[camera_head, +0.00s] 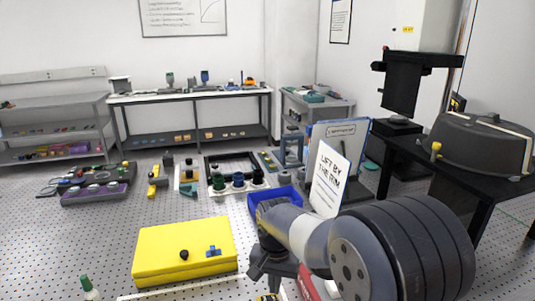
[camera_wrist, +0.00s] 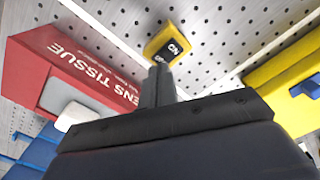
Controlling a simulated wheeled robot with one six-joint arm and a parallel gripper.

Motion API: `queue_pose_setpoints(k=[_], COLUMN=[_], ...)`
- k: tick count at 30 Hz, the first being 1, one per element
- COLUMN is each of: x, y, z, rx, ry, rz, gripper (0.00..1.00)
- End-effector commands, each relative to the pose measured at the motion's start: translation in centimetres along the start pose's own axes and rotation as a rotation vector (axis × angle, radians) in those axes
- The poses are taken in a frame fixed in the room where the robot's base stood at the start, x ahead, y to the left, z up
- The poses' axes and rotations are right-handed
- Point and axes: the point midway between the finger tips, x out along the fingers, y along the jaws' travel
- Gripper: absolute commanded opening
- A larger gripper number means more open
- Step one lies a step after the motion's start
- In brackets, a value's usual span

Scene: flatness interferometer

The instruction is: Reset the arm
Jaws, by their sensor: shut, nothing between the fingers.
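My gripper (camera_head: 262,272) hangs low over the perforated table (camera_head: 75,255) at the front of the head view, just right of a yellow case (camera_head: 185,248). In the wrist view, my gripper (camera_wrist: 160,75) has its two dark fingers together with nothing between them. Its tips point toward a small yellow and black block (camera_wrist: 172,42) with white lettering, partly hidden. I cannot tell the exact gap between tips and block. My arm fills the lower right of the head view.
A red lens tissue box (camera_wrist: 75,65) lies close left of the fingers. The yellow case (camera_wrist: 290,90) is on the right. A blue tray (camera_head: 262,198) and a "LIFT BY THE RIM" sign (camera_head: 330,180) stand behind my arm. Bottles (camera_head: 238,180) stand further back.

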Motion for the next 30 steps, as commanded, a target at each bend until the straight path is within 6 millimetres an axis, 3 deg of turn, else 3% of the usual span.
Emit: queue_pose_setpoints(k=[1, 6, 18, 23, 30], x=[1.1, 2.3, 2.2, 1.4, -1.4], y=[0.0, 0.0, 0.0, 0.0, 0.0], z=[0.0, 0.0, 0.0, 0.0, 0.0], rx=[0.000, 0.000, 0.000, 0.000, 0.000], ry=[0.000, 0.001, 0.000, 0.000, 0.001], rz=[0.000, 0.000, 0.000, 0.000, -0.001], gripper=[0.00, 0.00, 0.00, 0.00, 0.00])
